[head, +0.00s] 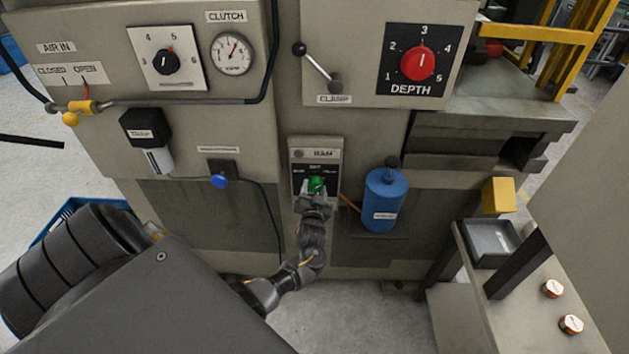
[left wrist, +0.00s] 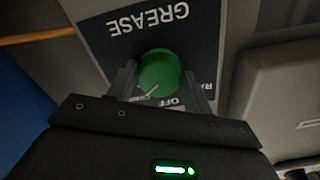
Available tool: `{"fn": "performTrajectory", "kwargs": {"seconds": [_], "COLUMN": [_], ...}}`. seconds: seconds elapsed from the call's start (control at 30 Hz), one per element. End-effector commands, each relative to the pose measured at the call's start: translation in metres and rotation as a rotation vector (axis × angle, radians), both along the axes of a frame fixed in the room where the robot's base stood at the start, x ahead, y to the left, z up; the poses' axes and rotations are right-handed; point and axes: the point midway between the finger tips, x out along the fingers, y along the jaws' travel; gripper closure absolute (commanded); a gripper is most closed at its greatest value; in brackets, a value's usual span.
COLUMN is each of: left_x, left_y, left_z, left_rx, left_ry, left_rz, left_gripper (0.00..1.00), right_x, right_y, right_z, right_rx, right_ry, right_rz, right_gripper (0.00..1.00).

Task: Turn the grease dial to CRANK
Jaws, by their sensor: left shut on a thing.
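The grease dial is a round green knob (head: 317,184) on a small dark plate low on the machine front. In the left wrist view the knob (left wrist: 160,72) shows close up, with the picture turned nearly upside down. A white pointer line on the knob slants to the lower left in that view, beside OFF on the side away from RAM. My left gripper (head: 316,190) is shut on the knob, a finger on each side. My right gripper is out of view.
A blue bottle (head: 384,200) stands right of the dial. A blue knob (head: 220,181) and hanging cable are to its left. Above are the clamp lever (head: 318,68) and the red depth dial (head: 418,64). A bench with a grey tray (head: 490,243) is at right.

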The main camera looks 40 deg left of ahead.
Motion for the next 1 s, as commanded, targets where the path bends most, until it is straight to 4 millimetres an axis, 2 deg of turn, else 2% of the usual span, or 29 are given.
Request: {"fn": "performTrajectory", "kwargs": {"seconds": [0.73,0.77,0.9,1.0], "left_x": [-0.0011,-0.0011,-0.0008,-0.0006], "left_y": [0.0006,0.0006,0.0006,0.0004], "left_z": [-0.0015,-0.0015,-0.0011,-0.0007], "left_rx": [0.069,0.069,0.068,0.068], "left_ry": [0.057,0.057,0.055,0.054], "left_rz": [0.002,0.002,0.001,0.001], "left_gripper": [0.72,0.47,0.29,0.29], "right_x": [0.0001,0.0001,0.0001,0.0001], "right_y": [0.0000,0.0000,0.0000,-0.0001], "right_z": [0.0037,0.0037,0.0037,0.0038], "right_rx": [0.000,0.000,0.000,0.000], "right_ry": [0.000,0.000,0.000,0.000], "right_rz": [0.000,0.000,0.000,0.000], "right_gripper": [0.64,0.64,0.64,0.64]}}
